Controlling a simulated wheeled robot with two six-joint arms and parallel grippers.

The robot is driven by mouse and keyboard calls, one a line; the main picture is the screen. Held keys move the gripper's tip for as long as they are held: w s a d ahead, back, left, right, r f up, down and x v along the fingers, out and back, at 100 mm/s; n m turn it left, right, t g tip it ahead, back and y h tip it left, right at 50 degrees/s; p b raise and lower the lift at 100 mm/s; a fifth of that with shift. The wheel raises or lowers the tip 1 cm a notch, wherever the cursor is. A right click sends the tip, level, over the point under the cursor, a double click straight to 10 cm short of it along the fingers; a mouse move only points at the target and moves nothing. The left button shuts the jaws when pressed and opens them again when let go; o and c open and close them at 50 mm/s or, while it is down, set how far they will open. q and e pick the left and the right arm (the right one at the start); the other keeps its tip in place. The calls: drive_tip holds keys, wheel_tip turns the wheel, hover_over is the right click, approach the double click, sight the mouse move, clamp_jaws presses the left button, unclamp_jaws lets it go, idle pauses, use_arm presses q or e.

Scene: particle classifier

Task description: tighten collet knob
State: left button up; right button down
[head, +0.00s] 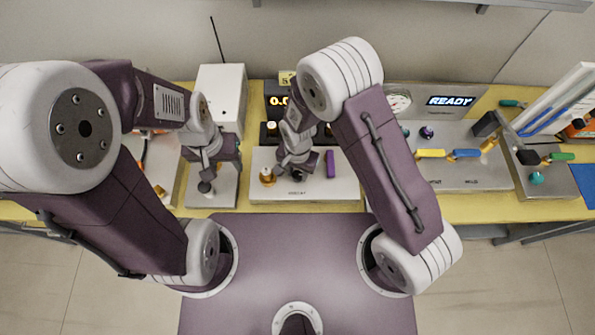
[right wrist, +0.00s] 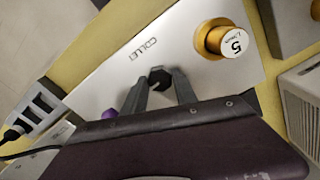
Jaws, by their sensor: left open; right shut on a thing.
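The collet plate (head: 335,188) is a pale metal panel on the yellow bench; it also shows in the right wrist view (right wrist: 190,75). My right gripper (head: 297,168) is over this plate. In the right wrist view, its two fingers (right wrist: 160,88) are shut on the black collet knob (right wrist: 158,76), near the "COLLET" lettering. In the head view the gripper mostly hides the knob. My left gripper (head: 208,160) is open to the left, above a separate grey plate (head: 215,197) with a dark round knob (head: 205,187).
A brass cylinder (right wrist: 218,38) with a white top marked 5 stands on the collet plate, and a purple peg (head: 330,163) stands right of my gripper. A white box (head: 222,90) and an amber display (head: 276,100) stand behind. A panel reading READY (head: 452,101) is at right.

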sight(298, 173)
drive_tip(key=shift+w+a+r, duration=0.1)
drive_tip(key=shift+w, duration=0.1)
idle(0.3)
drive_tip(key=c, duration=1.3)
unclamp_jaws()
drive_tip(key=o, duration=0.3)
drive_tip(key=shift+s, duration=0.1)
drive_tip(key=shift+o, duration=0.2)
wheel_tip(298, 173, up, 9)
drive_tip(key=shift+b, duration=0.4)
